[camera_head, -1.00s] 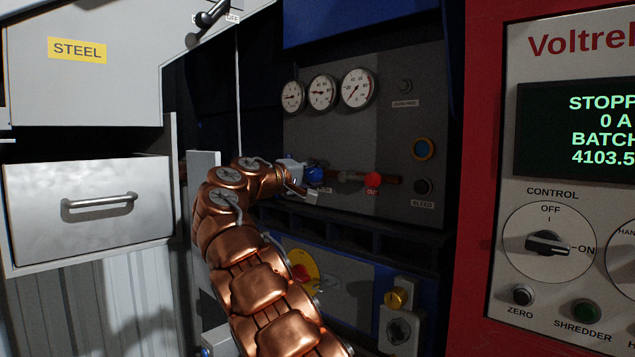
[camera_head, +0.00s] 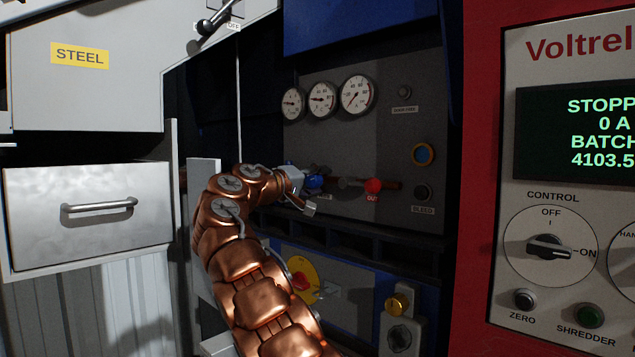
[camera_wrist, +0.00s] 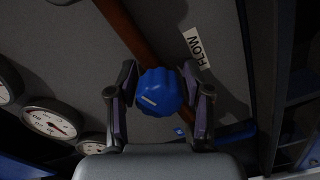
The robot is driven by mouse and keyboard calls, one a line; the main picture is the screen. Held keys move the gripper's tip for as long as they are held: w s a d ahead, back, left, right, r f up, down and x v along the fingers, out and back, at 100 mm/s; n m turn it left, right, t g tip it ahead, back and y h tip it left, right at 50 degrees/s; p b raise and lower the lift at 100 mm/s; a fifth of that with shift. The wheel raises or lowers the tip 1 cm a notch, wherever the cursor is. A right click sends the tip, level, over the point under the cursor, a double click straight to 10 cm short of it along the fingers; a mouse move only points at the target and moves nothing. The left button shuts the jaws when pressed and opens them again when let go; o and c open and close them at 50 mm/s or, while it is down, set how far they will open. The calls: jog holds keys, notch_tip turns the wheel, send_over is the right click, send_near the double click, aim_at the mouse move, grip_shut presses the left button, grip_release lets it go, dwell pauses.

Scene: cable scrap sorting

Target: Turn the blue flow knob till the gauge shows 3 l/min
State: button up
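The blue flow knob (camera_wrist: 159,92) is a ribbed cap with a pale mark, in the middle of the wrist view. It sits by a copper-brown pipe, near a FLOW label (camera_wrist: 197,48). My gripper (camera_wrist: 160,78) has one finger on each side of the knob, and the fingertips appear to press on its rim. In the head view my gripper (camera_head: 303,187) reaches the panel, with the blue knob (camera_head: 314,184) partly hidden behind it. Three round white gauges (camera_head: 322,99) are up on the panel. Their scales are too small to read surely.
A red knob (camera_head: 373,185) marked OUT is right of the blue one on the pipe. A BLEED button (camera_head: 423,192) and a blue-orange ringed button (camera_head: 423,154) are farther right. A red-yellow rotary switch (camera_head: 302,280) is below. The red control cabinet (camera_head: 478,170) stands at right.

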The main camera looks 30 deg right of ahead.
jog(key=shift+o, duration=1)
jog(key=shift+a, duration=0.1)
jog(key=v, duration=1.2)
jog(key=shift+r, duration=0.1)
